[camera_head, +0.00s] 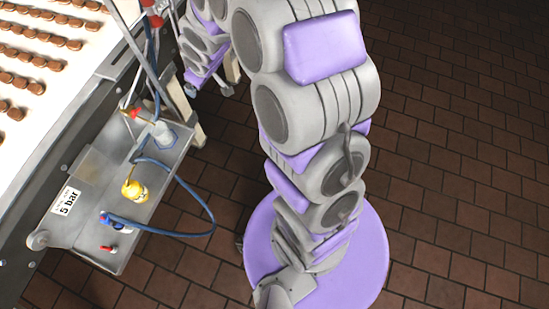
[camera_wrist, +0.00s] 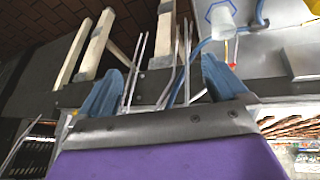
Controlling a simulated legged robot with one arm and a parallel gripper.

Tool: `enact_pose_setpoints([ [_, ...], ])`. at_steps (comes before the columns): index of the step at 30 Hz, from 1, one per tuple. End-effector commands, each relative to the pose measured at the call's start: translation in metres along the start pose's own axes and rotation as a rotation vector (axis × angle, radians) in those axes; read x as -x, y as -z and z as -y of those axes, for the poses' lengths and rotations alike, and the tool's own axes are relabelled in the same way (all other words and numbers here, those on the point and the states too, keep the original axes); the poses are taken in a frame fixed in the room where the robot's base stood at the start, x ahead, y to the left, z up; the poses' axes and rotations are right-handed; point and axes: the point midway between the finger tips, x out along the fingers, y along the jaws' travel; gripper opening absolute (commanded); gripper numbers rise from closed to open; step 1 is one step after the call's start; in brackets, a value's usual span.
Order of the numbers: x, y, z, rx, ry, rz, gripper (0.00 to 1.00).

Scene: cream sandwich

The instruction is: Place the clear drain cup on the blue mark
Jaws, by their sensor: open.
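The clear drain cup (camera_head: 162,132) is a small, pale, translucent cup in the grey metal tray. The blue mark (camera_head: 173,143) is a blue outline on the tray floor around the cup's foot, and the cup appears to stand upright on it. In the wrist view, the cup (camera_wrist: 224,22) is at the top right, with the blue mark (camera_wrist: 208,10) around its base. My gripper (camera_wrist: 162,66) shows two blue fingers spread wide, with nothing between them. It is apart from the cup, which lies beyond and to the right of the right finger.
The grey tray (camera_head: 90,236) holds a yellow round item (camera_head: 135,190), a blue valve (camera_head: 104,217) with a looping blue hose (camera_head: 207,213), and a red-handled valve (camera_head: 110,248). Metal rods rise near the cup. A conveyor (camera_head: 75,75) with biscuits runs alongside. Brick floor (camera_head: 455,150) is open at right.

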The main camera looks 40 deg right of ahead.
Motion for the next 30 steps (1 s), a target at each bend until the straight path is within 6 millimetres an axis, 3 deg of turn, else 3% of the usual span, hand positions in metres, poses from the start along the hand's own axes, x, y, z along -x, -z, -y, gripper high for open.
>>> enact_pose_setpoints([
  [1, 0.021, -0.008, 0.001, -0.018, -0.010, 0.027, 1.00],
  [8, 0.101, -0.068, 0.016, -0.124, -0.020, 0.211, 1.00],
  [18, 0.214, -0.172, 0.069, -0.291, 0.023, 0.461, 1.00],
  [24, 0.261, -0.224, 0.106, -0.366, 0.072, 0.578, 1.00],
  [30, 0.281, -0.245, 0.123, -0.396, 0.101, 0.628, 1.00],
])
